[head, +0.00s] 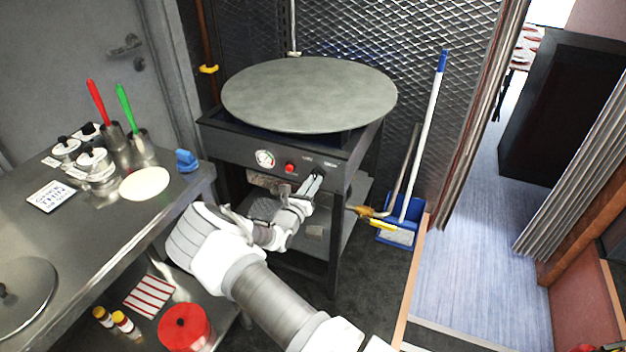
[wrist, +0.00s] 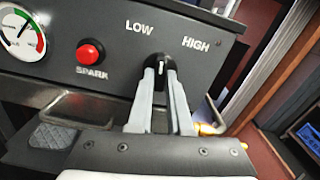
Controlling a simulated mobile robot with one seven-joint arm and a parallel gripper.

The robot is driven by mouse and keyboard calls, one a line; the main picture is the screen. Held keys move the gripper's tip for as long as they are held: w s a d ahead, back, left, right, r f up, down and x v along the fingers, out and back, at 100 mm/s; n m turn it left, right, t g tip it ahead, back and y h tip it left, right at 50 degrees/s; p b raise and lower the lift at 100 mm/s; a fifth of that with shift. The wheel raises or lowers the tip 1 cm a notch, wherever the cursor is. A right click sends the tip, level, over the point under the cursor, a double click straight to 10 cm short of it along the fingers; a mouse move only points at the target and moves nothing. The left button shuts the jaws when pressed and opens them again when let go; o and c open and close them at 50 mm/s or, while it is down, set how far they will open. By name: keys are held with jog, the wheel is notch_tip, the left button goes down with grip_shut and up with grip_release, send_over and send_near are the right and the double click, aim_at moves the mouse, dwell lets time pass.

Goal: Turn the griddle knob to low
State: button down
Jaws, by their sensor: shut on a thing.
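The griddle (head: 310,95) is a large round grey plate on a dark stand with a front control panel. In the wrist view the black knob (wrist: 158,62) sits below and between the printed words LOW (wrist: 139,27) and HIGH (wrist: 196,43). Its white pointer mark stands roughly upright, between the two words. My gripper (wrist: 160,75) has its two grey fingers shut on the knob from either side. In the head view my gripper (head: 312,184) reaches the right part of the panel, and the knob is mostly hidden by the fingers.
A red SPARK button (wrist: 90,53) and a round gauge (wrist: 20,30) are left of the knob. A steel counter (head: 100,215) with pots and utensils stands at the left. A blue dustpan (head: 398,230) and a broom (head: 430,130) lean at the right.

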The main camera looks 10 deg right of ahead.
jog(key=n+p, duration=0.1)
jog(key=n, duration=0.3)
jog(key=shift+n, duration=0.4)
dwell(0.4)
jog(key=c, duration=0.8)
grip_release()
jog(key=shift+c, duration=0.2)
jog(key=shift+s+a, duration=0.1)
jog(key=p+v, duration=0.2)
jog(key=v, duration=1.5)
jog(key=shift+s, duration=0.1)
